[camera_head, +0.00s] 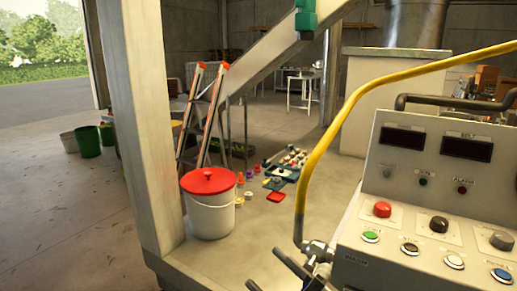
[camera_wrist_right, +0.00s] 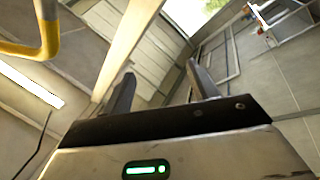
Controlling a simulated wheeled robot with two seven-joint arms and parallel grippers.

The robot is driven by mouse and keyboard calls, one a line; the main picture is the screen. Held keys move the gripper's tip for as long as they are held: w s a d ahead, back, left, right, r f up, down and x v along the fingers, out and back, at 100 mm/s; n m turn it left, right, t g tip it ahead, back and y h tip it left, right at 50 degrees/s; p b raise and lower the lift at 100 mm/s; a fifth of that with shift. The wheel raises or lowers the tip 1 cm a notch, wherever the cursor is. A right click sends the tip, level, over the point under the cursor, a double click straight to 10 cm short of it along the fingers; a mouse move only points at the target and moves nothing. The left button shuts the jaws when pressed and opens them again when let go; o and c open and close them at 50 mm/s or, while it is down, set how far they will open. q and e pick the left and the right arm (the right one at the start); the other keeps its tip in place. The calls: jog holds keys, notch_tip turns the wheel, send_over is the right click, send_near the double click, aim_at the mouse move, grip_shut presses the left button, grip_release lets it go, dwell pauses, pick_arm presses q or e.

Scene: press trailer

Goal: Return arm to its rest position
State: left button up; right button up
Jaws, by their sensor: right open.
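My right gripper (camera_head: 263,268) shows at the bottom edge of the head view, with its dark fingers pointing up and left, just left of the control panel (camera_head: 345,245). In the right wrist view my right gripper (camera_wrist_right: 160,70) has its two dark fingers spread apart, with nothing between them. It touches nothing that I can see. My left gripper is not in the head view.
A yellow hose (camera_head: 327,137) arches over the panel; a yellow pipe also shows in the wrist view (camera_wrist_right: 47,35). The panel bears a red button (camera_head: 382,209) and other knobs. A white bucket (camera_head: 211,215) with a red lid stands left. A pale post (camera_head: 140,130) rises beside it.

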jog(key=s+d+f+m+g+h, duration=0.1)
jog(key=s+d+f+m+h, duration=0.3)
jog(key=f, duration=0.4)
jog(key=s+d+f+m+g+h, duration=0.2)
jog(key=s+d+f+m+h, duration=0.2)
jog(key=s+f+m, duration=0.3)
jog(key=s+d+f+m+g+h, duration=0.1)
jog(key=s+d+f+m+h, duration=0.4)
jog(key=f, duration=0.6)
jog(key=shift+s+m+h, duration=0.4)
jog(key=shift+m+h, duration=0.1)
jog(key=shift+m, duration=0.2)
